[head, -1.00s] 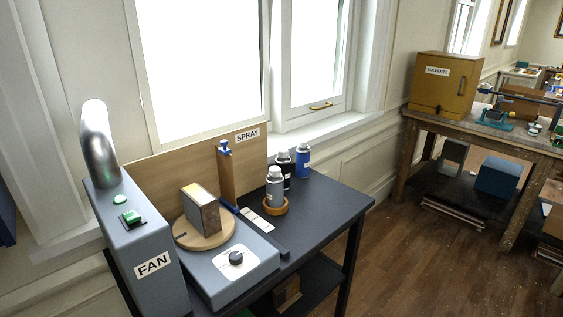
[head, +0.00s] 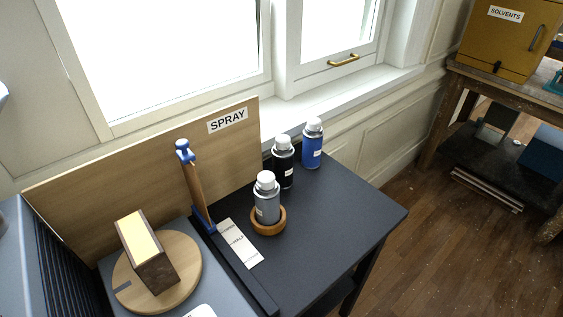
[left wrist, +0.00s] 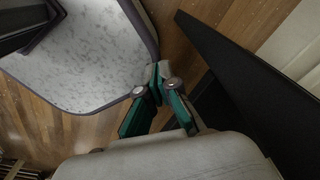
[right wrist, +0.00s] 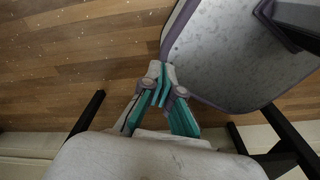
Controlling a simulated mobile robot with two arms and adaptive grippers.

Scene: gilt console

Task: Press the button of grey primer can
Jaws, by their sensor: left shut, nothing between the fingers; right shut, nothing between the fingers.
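The grey primer can (head: 267,204) stands upright in a round wooden ring holder (head: 281,224) on the dark table. Its white cap (head: 265,181) faces up and is unobstructed. Neither gripper shows in the head view. In the left wrist view my left gripper (left wrist: 158,72) is shut and empty, with floor and a grey-white speckled surface beyond it. In the right wrist view my right gripper (right wrist: 160,72) is shut and empty above the wood floor. The can shows in neither wrist view.
A black can (head: 284,166) and a blue can (head: 312,147) stand behind the grey one. A blue-topped wooden post (head: 197,190), a printed strip (head: 240,243) and a turntable (head: 190,262) with a block (head: 150,262) are to the left. The table's right part is clear.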

